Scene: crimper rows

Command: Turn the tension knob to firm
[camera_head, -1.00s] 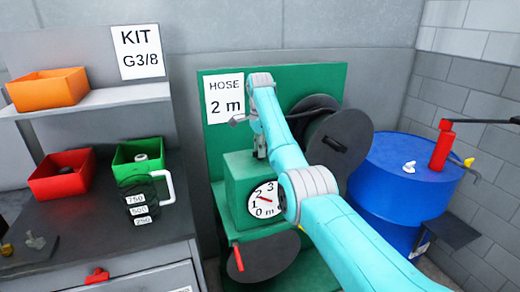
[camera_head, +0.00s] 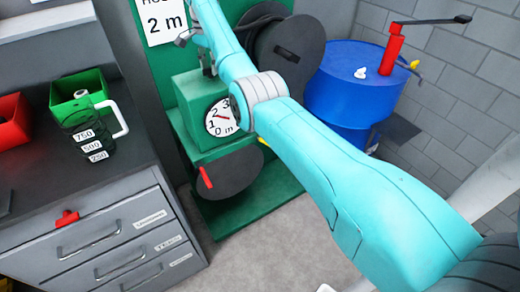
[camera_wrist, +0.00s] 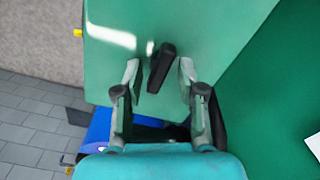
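The tension knob (camera_wrist: 162,68), a black lever-like handle, stands on the top of the green measuring box (camera_wrist: 205,30) in the wrist view. My gripper (camera_wrist: 159,77) is open, with one finger on each side of the knob. A gap shows on both sides, and the knob looks slightly tilted between the fingers. A small pale mark (camera_wrist: 150,48) lies beside the knob; I cannot read it. In the head view the green box (camera_head: 185,92) carries a round dial with a red pointer. My gripper (camera_head: 207,62) is just above the box, and the knob cannot be made out there.
A dark reel (camera_head: 287,50) stands behind the box. A blue drum (camera_head: 345,85) stands to the right. A drawer cabinet (camera_head: 115,235) with a jug (camera_head: 90,130) is at left. Floor in front is clear.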

